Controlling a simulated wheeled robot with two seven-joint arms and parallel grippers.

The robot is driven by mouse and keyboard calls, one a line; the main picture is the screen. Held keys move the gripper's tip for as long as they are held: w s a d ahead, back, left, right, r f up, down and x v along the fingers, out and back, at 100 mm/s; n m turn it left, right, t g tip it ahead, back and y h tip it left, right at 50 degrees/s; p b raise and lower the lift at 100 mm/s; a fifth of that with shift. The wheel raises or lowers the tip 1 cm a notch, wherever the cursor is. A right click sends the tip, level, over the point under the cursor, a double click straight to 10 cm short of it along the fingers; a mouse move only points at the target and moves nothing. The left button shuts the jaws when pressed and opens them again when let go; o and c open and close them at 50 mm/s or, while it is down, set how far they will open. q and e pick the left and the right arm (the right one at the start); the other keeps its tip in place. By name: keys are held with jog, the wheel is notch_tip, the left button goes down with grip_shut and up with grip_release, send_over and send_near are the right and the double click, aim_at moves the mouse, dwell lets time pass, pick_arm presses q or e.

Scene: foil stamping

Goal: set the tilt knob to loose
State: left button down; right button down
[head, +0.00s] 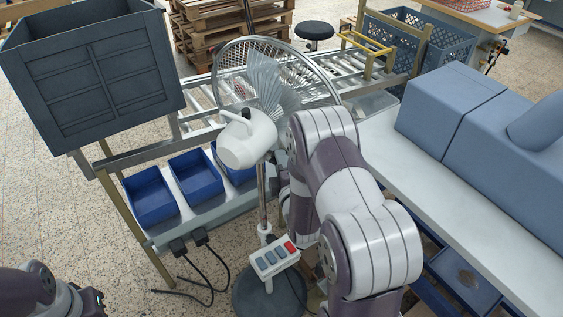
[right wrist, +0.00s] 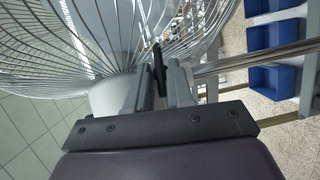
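A pedestal fan stands in the middle of the head view, with a white motor housing (head: 247,138), a wire cage (head: 229,62) and a metal pole. Its tilt knob (right wrist: 158,70) is a dark, narrow piece in the right wrist view, beside the pole's upper end. My right gripper (right wrist: 159,78) has one grey finger on each side of the knob. I cannot tell whether the fingers touch it. In the head view my right arm hides the knob and most of that gripper. Part of my left arm shows at the lower left; its fingers are out of view.
The fan's button box (head: 275,258) sits low on the pole above the round base (head: 270,295). Blue bins (head: 151,197) line a rack on the left. A white bench (head: 440,205) with a blue-grey machine (head: 450,110) stands close on the right.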

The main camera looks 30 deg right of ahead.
jog(key=shift+f+n+t+h+b, duration=0.1)
jog(key=shift+n+t+h+b, duration=0.25)
jog(key=shift+b, duration=0.9)
jog(key=c, duration=1.2)
grip_release()
jog(key=shift+s, duration=0.1)
jog(key=b+v, duration=0.2)
jog(key=v, duration=1)
jog(key=shift+s+f+b, duration=0.1)
jog(key=shift+s+b, duration=0.2)
